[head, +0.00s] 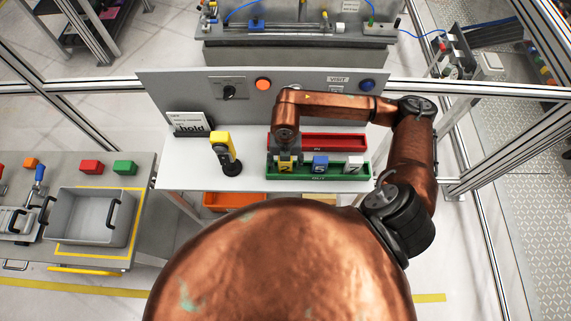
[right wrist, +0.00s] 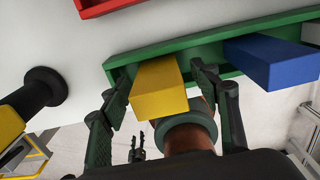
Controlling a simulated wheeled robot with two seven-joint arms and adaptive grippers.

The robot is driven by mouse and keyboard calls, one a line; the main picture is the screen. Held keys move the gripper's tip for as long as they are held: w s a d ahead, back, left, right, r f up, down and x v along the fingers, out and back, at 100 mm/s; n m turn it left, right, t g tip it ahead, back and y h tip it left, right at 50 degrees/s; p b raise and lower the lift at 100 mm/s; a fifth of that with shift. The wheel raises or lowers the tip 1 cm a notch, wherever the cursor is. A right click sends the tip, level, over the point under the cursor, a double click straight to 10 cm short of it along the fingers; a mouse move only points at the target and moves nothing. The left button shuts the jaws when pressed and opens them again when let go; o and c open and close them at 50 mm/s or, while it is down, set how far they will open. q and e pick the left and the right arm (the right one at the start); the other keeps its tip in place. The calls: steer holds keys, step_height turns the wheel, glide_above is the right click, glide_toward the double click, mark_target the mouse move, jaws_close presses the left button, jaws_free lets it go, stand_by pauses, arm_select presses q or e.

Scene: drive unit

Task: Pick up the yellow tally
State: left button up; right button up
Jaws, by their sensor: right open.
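The yellow tally (head: 286,166), marked 2, stands at the left end of the green OUT tray (head: 328,176). My right gripper (right wrist: 160,78) is open around it. In the right wrist view, one dark finger is on each side of the yellow tally (right wrist: 160,88), with a small gap visible on the right. I cannot tell whether the left finger touches it. In the head view, my right wrist hides most of this gripper. A small dark two-pronged shape low in the right wrist view may be my left gripper; it is too small to read.
A blue tally (head: 320,165) and a white tally (head: 354,165) stand to the right in the same tray. A red tray (head: 335,142) lies behind. A yellow-and-black upright device (head: 224,150) stands to the left, with clear white tabletop between it and the trays.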

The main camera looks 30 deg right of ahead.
steer(key=shift+c, duration=0.4)
steer(key=c, duration=1.2)
